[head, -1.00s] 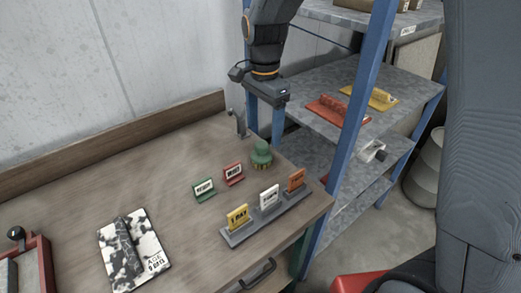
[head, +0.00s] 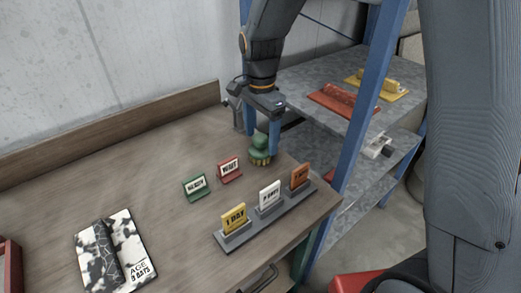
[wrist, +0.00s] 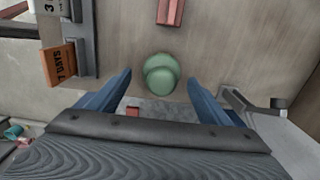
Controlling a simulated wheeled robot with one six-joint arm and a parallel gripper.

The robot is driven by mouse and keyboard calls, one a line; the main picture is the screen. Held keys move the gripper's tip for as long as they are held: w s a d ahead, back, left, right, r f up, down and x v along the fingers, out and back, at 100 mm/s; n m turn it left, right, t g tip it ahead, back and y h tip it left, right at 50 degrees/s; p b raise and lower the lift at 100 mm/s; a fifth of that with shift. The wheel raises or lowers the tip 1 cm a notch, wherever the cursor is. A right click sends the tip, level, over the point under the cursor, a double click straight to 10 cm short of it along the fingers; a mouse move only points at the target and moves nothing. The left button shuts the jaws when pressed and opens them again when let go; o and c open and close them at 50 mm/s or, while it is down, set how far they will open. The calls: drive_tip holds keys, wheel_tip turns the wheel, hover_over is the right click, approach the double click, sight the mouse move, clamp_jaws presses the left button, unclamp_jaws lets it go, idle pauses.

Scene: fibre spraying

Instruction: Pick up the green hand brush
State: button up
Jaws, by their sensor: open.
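The green hand brush (head: 260,149) stands upright near the far right corner of the bench, with a green knob on top and tan bristles below. In the wrist view the brush (wrist: 160,72) shows from above as a round green knob. My gripper (head: 262,128) is open just above and around the top of the brush in the head view. In the wrist view its two blue fingers (wrist: 160,80) stand on either side of the knob, with gaps on both sides. Nothing is held.
A green sign (head: 195,187) and a red sign (head: 229,170) stand left of the brush. A grey rack (head: 268,222) with yellow, white and orange cards is in front. A blue-posted shelf (head: 315,75) stands right. A metal clamp-like fitting (wrist: 262,107) is near the right finger.

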sight(261, 149)
drive_tip(key=shift+w+f+p, duration=0.1)
drive_tip(key=shift+f+p, duration=0.8)
drive_tip(key=shift+f, duration=1.7)
drive_tip(key=c, duration=1.2)
